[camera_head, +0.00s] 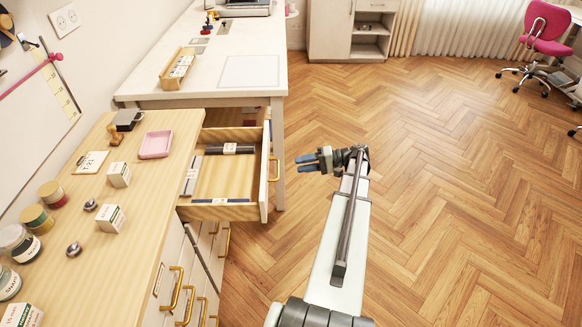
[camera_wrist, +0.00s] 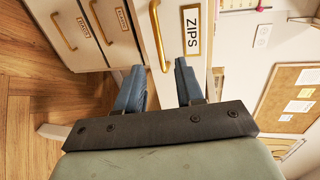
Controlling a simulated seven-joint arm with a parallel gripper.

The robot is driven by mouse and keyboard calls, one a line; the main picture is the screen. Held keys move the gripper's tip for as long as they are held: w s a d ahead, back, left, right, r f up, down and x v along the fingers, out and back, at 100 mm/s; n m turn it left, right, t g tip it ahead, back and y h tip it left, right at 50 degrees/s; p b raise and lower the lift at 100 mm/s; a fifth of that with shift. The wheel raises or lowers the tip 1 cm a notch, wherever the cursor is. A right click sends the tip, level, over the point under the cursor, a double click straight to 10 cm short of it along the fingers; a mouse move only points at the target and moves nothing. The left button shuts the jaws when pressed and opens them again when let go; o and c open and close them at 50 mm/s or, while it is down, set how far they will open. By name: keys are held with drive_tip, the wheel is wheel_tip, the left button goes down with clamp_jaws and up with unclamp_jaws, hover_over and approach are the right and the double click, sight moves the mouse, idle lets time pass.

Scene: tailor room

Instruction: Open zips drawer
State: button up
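The zips drawer stands pulled out from the wooden-topped cabinet in the head view; its front (camera_head: 265,172) faces right, and it holds a few dark and pale flat items. In the wrist view its white front carries a "ZIPS" label (camera_wrist: 192,32). Its brass handle (camera_head: 275,168) also shows in the wrist view (camera_wrist: 157,38), ahead of and roughly between my fingertips. My gripper (camera_head: 302,164) is open, with blue fingers pointing left toward the handle. It appears apart from the handle by a short gap, with nothing between the fingers (camera_wrist: 159,64).
Other shut drawers with brass handles (camera_wrist: 103,14) sit beside the zips drawer. The cabinet top (camera_head: 120,240) holds jars, small boxes and a pink tray (camera_head: 156,144). A white table (camera_head: 215,50) adjoins at the back. The floor (camera_head: 450,180) to the right is clear.

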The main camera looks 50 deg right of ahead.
drive_tip(key=v, duration=0.6)
drive_tip(key=shift+s+d, duration=0.2)
idle(0.4)
